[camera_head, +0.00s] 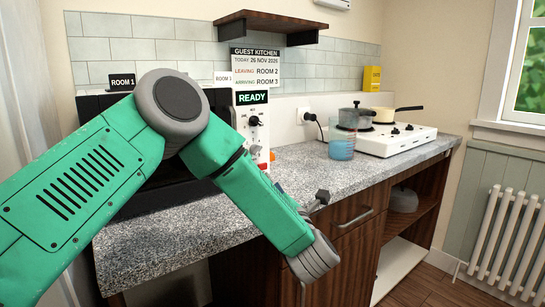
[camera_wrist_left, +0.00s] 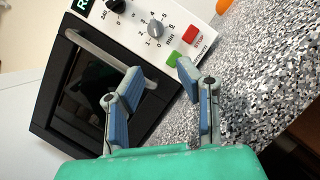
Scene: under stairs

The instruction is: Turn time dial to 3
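The time dial (camera_wrist_left: 155,29) is a small grey knob ringed by numbers and marked "min" on the microwave's white panel in the left wrist view. I cannot tell which number it points at. A black dial (camera_wrist_left: 116,5) sits beside it, cut by the top edge. The red stop button (camera_wrist_left: 191,34) and green button (camera_wrist_left: 174,59) are on the same panel. My left gripper (camera_wrist_left: 158,71) is open and empty, its blue-padded fingers apart and short of the panel. In the head view my green arm hides much of the microwave (camera_head: 93,104). My right gripper is out of view.
The speckled counter (camera_head: 290,178) runs right to a white hob (camera_head: 383,140) with two pans. A blue glass (camera_head: 341,144) stands before the hob. The microwave's door handle (camera_wrist_left: 98,48) projects near my left finger. A wooden shelf (camera_head: 270,20) hangs above.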

